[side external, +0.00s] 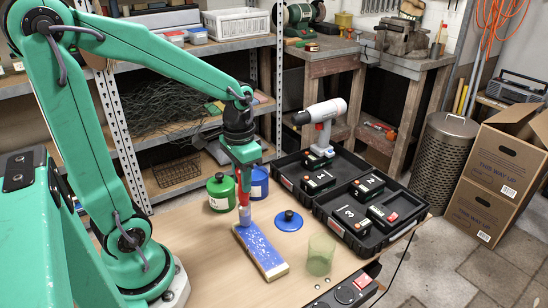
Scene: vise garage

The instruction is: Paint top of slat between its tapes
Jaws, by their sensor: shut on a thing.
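The slat (262,252) lies on the table, running from below my gripper toward the near right. Its top is largely blue with paler patches, and its side and near end are pale wood. Tapes cannot be told apart clearly. My gripper (243,180) is above the slat's far end, pointing down, shut on a red-handled brush. The brush (244,199) reaches down to the slat's far end; whether its tip touches is too small to tell. A blue paint pot (259,184) and a green pot (220,194) stand behind. A blue lid (288,221) lies right of the slat.
A translucent green cup (320,255) stands right of the slat. A black tray (327,216) with a drill (322,122) and several numbered black packs fills the back right. A black device (345,291) sits at the near right edge. Bare table (215,275) lies left of the slat.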

